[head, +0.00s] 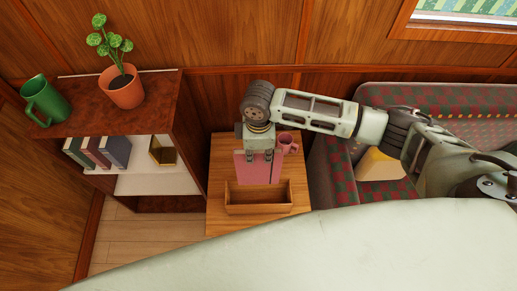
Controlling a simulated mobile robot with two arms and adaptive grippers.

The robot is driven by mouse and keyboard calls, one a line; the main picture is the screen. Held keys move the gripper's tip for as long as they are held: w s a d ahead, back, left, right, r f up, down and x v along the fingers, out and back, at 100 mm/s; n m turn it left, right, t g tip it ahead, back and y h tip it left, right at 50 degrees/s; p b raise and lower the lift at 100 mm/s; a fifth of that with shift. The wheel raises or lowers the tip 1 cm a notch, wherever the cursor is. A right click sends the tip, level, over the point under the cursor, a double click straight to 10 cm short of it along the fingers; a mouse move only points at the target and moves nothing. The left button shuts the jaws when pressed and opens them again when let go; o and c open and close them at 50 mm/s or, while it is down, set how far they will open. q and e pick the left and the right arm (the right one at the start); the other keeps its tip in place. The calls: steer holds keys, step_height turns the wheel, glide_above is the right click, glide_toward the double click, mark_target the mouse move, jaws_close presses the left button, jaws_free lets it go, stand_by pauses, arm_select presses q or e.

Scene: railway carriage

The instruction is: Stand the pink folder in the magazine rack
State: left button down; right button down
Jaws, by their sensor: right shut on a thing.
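The pink folder (258,170) is upright in the head view, a flat panel in the middle of the picture. My right gripper (259,157) is above it, pointing down, and shut on its top edge. The magazine rack (257,209) appears as a low, open wooden box on the small wooden table (222,180). The folder's lower edge is at the rack's back edge in the picture; I cannot tell whether it is inside or behind the rack. My left gripper is not in view.
A patterned seat (440,105) is at right.

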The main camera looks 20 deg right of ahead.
mark_target(258, 161)
steer(key=shift+f, duration=0.8)
steer(key=shift+f+b, duration=1.15)
steer(key=shift+f, duration=0.85)
steer(key=shift+f+b, duration=2.75)
steer(key=shift+f, duration=2.45)
steer(key=c, duration=1.6)
jaws_free()
steer(key=shift+o, duration=0.2)
step_height(258, 161, up, 12)
